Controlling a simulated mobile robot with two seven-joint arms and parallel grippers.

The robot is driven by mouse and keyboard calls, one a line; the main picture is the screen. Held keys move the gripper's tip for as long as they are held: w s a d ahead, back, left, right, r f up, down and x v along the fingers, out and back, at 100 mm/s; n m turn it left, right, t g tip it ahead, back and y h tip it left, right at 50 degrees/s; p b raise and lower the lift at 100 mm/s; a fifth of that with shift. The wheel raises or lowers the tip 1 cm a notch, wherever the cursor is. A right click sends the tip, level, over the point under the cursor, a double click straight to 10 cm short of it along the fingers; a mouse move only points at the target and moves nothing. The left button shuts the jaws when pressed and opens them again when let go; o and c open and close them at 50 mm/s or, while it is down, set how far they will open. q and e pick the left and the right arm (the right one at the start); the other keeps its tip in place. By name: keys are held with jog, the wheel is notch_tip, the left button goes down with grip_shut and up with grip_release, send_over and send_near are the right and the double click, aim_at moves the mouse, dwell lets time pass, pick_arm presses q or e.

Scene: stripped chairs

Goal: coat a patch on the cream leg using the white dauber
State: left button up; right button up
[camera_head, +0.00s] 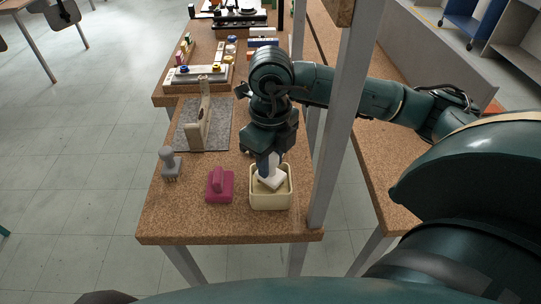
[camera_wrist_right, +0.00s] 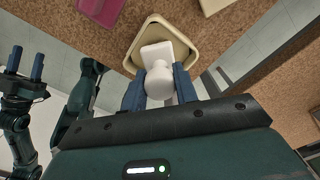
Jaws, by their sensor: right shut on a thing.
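My right gripper (camera_head: 268,172) points down and is shut on the white dauber (camera_head: 272,181). The dauber's pad is tilted at the opening of the cream tub (camera_head: 270,202); whether it touches the inside is hidden. In the right wrist view, the dauber's round knob (camera_wrist_right: 160,82) sits between the blue fingers, its pad over the tub (camera_wrist_right: 184,28). The cream leg (camera_head: 194,133) stands on a grey mat (camera_head: 217,138), behind and left of the tub, with an upright post and a low foot. My left gripper (camera_wrist_right: 25,68) shows in the right wrist view, open and empty.
A magenta block with a handle (camera_head: 220,187) sits left of the tub. A grey brush (camera_head: 170,163) stands at the table's left edge. A grey metal post (camera_head: 335,130) rises close right of the tub. A farther table (camera_head: 170,99) holds trays and small items.

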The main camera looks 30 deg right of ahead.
jog(key=shift+f+b, duration=0.65)
jog(key=shift+b, duration=0.15)
dwell(2.3)
jog(key=shift+r+p, duration=2.25)
jog(key=shift+r, duration=1.35)
